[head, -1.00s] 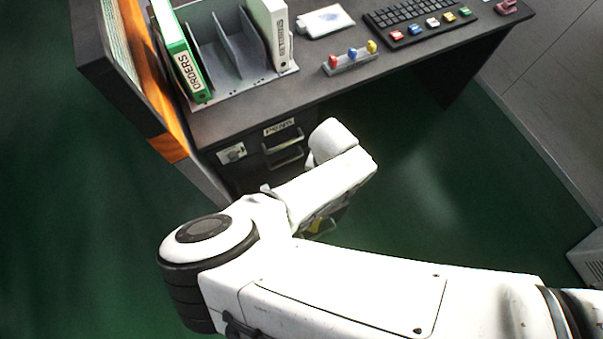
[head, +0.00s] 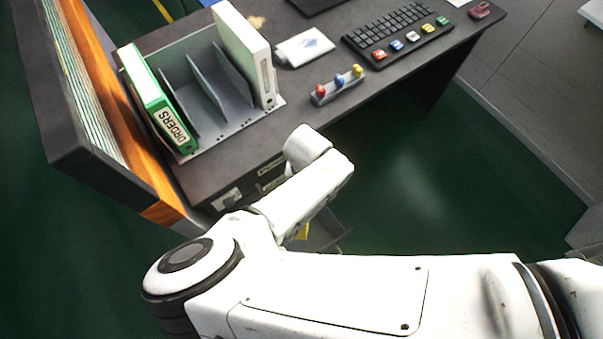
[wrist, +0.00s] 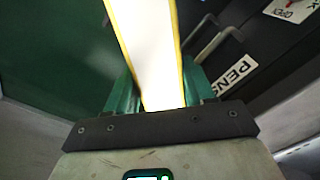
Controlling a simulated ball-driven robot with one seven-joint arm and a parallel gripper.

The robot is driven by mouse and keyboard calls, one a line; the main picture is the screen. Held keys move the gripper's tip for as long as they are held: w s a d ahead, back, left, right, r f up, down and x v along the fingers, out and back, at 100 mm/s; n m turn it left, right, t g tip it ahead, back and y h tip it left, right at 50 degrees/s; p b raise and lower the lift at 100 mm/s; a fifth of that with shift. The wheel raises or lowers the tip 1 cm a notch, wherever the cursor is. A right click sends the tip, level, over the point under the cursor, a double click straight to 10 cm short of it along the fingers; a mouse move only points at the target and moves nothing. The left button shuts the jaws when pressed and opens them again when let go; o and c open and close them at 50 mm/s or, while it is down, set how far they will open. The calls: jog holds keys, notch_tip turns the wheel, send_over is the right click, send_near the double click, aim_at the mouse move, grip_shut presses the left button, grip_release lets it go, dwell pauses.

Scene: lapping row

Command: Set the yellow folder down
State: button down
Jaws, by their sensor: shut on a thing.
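The yellow folder (wrist: 146,45) fills the upper middle of the wrist view, its pale broad side edged in yellow. My gripper (wrist: 160,92) is shut on it, with a green finger on either side. The folder points away from the gripper, and its far end runs out of the picture. In the head view only a small yellow patch of the folder (head: 303,232) shows below my arm, in front of the desk and lower than its top. My arm hides most of the gripper there.
The desk (head: 300,85) carries a grey rack (head: 215,118) with a green ORDERS binder (head: 160,100) and a white binder (head: 243,50), plus a keyboard (head: 385,30) and a peg holder (head: 338,90). The rack's middle slots are empty. A PENS drawer label (wrist: 236,72) is close by the gripper.

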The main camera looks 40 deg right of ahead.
notch_tip(320, 180, down, 40)
jog(key=b, duration=3.9)
jog(key=shift+s+f+b, duration=0.15)
jog(key=shift+f+b, duration=0.05)
jog(key=shift+b, duration=0.15)
jog(key=shift+f+b, duration=0.4)
jog(key=shift+f, duration=0.25)
jog(key=shift+c, duration=1.6)
grip_release()
jog(key=shift+r, duration=0.1)
